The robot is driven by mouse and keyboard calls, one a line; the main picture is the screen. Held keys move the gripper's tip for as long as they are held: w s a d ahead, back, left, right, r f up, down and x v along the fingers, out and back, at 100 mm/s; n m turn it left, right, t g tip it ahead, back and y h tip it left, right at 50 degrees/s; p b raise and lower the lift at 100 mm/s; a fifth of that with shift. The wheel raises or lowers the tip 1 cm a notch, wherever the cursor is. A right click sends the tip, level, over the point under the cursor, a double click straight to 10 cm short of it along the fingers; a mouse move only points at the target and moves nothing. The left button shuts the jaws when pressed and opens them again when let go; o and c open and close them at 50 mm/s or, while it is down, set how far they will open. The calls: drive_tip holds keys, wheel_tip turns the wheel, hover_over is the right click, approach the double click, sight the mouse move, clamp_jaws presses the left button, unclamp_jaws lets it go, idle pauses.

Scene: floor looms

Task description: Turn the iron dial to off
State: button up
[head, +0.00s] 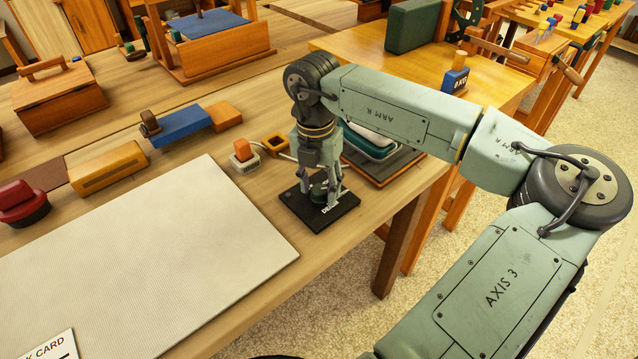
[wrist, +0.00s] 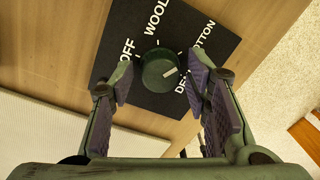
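The dial (wrist: 160,70) is a dark green round knob with a white pointer line, which points right, roughly between the COTTON and partly hidden DELI... labels. It sits on a black plate (wrist: 120,100), also seen in the head view (head: 296,205), with OFF at the left and WOOL above. My gripper (wrist: 160,82) is open, pointing down over the plate, one purple-padded finger on each side of the knob with gaps between. In the head view my gripper (head: 323,196) partly hides the dial. The teal and white iron (head: 370,146) rests behind it, partly covered by my arm.
A pale ironing pad (head: 150,260) lies left of the plate. The table's front edge is close on the right.

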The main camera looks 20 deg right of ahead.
drive_tip(key=c, duration=0.9)
drive_tip(key=shift+f+n+b, duration=0.1)
drive_tip(key=shift+n+b, duration=0.2)
drive_tip(key=shift+b, duration=0.2)
drive_tip(key=shift+f+n+b, duration=0.1)
drive_tip(key=shift+n+b, duration=0.5)
drive_tip(key=shift+b, duration=0.15)
drive_tip(key=n+b, duration=0.2)
drive_tip(key=shift+n, duration=0.3)
drive_tip(key=n+b, duration=0.4)
drive_tip(key=n, duration=0.2)
drive_tip(key=shift+t, duration=0.3)
drive_tip(key=n+b, duration=0.2)
drive_tip(key=n, duration=0.4)
drive_tip(key=shift+n, duration=0.3)
drive_tip(key=n, duration=0.3)
drive_tip(key=n+b, duration=0.1)
drive_tip(key=n, duration=0.3)
drive_tip(key=shift+s+r, duration=0.1)
drive_tip(key=shift+r, duration=0.1)
